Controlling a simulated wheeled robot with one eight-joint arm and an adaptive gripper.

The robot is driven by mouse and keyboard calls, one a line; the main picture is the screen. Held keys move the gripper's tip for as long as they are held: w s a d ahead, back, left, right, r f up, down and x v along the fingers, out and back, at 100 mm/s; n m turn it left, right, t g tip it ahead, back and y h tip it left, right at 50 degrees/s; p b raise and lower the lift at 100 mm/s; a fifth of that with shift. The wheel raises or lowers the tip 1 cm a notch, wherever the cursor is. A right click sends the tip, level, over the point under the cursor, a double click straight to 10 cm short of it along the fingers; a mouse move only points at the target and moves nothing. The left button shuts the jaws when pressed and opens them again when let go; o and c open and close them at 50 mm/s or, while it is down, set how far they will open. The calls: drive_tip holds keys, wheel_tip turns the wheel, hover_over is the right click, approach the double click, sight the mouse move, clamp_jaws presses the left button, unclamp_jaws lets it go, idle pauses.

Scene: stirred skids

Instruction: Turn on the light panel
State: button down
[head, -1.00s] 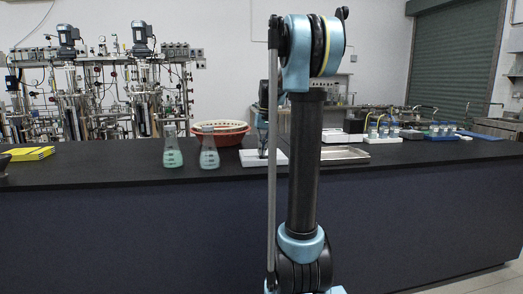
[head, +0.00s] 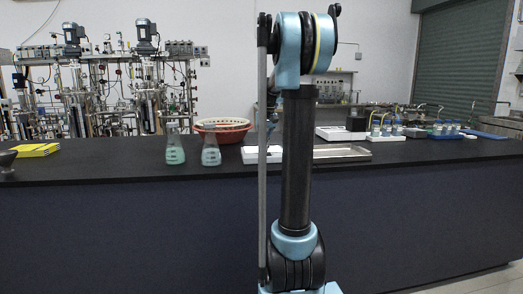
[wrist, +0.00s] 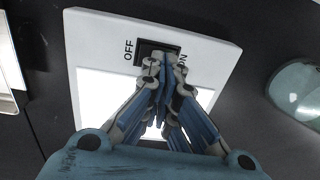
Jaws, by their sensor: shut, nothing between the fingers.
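The light panel is a white box (wrist: 215,45) with a black rocker switch (wrist: 143,51) marked OFF on its left and ON on its right. Below the switch is a bright white, glowing-looking square (wrist: 92,98). My gripper (wrist: 166,62) is shut and empty, with its fingertips over the right part of the switch, covering some of it and the ON label. Whether they touch it is unclear. In the head view the white panel (head: 252,156) lies on the dark bench, partly behind my arm, which hides the fingertips.
Two flasks with greenish and pale liquid (head: 175,156) (head: 210,157) stand left of the panel, before a red basket (head: 232,135). A metal tray (head: 345,153) lies to its right. Tube racks (head: 385,138) stand further right. A yellow stack (head: 38,150) lies far left.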

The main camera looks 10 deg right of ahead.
sight(262, 154)
drive_tip(key=shift+d+r, duration=0.15)
drive_tip(key=shift+d, duration=0.25)
wheel_tip(262, 154, up, 14)
drive_tip(key=a, duration=0.1)
drive_tip(key=shift+a, duration=0.4)
idle(0.5)
drive_tip(key=s+a+f+t, duration=0.1)
drive_tip(key=s+f, duration=0.6)
drive_tip(key=s, duration=0.3)
drive_tip(key=s+a+f, duration=0.2)
drive_tip(key=s+f, duration=0.5)
drive_tip(key=s, duration=0.3)
drive_tip(key=s+f+t, duration=0.1)
drive_tip(key=s+f, duration=1.5)
drive_tip(key=f, duration=0.4)
drive_tip(key=shift+f+n+h, duration=0.3)
drive_tip(key=shift+n+h, duration=0.1)
